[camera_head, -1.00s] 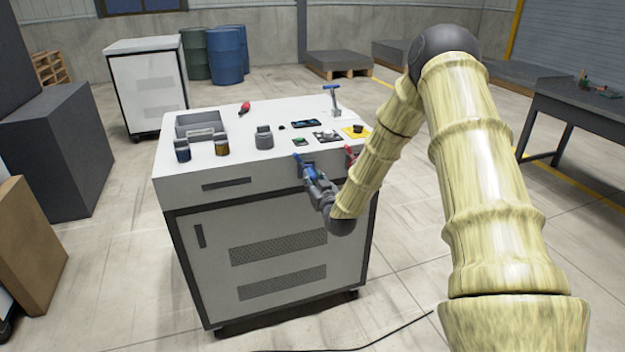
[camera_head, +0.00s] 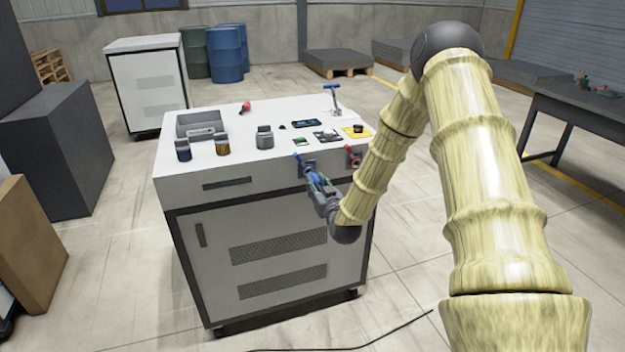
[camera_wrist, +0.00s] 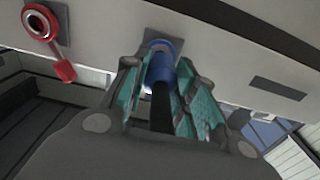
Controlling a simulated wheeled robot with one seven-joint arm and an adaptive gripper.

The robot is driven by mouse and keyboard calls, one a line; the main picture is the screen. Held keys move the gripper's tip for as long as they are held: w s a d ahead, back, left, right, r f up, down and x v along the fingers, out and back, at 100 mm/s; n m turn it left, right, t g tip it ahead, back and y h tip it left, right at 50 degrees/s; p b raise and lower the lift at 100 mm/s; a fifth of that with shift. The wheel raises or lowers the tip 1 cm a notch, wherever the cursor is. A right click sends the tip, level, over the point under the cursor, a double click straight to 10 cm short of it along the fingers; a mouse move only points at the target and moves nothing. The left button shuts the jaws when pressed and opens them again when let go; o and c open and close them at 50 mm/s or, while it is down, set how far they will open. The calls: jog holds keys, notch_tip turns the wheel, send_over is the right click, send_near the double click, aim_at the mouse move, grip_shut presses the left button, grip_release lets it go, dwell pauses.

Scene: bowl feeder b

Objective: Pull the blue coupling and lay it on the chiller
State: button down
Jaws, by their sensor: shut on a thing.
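The blue coupling (camera_wrist: 160,72) is between the fingers of my gripper (camera_head: 314,178), which is shut on it. A dark hose (camera_wrist: 162,108) runs back from it between the fingers. A blue ring of a socket (camera_wrist: 158,44) shows just in front of the coupling, at a dark mount. I cannot tell whether the two still touch. The white cabinet, which I take as the chiller (camera_head: 220,225), stands ahead with my gripper at its upper front edge. A red socket (camera_wrist: 40,22) with a hanging red cap is at the left in the wrist view.
The cabinet top holds a grey tray (camera_head: 200,118), two dark jars, a grey canister (camera_head: 265,138), a red-handled tool (camera_head: 246,107), a phone-like device (camera_head: 305,123), small cards and a yellow pad (camera_head: 357,131). Bare patches lie between them. A cable lies on the floor.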

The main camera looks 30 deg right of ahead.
aim_at(317, 185)
jog(key=shift+v, duration=0.75)
jog(key=shift+s, duration=0.2)
jog(key=shift+s+a, duration=0.2)
jog(key=shift+s, duration=0.45)
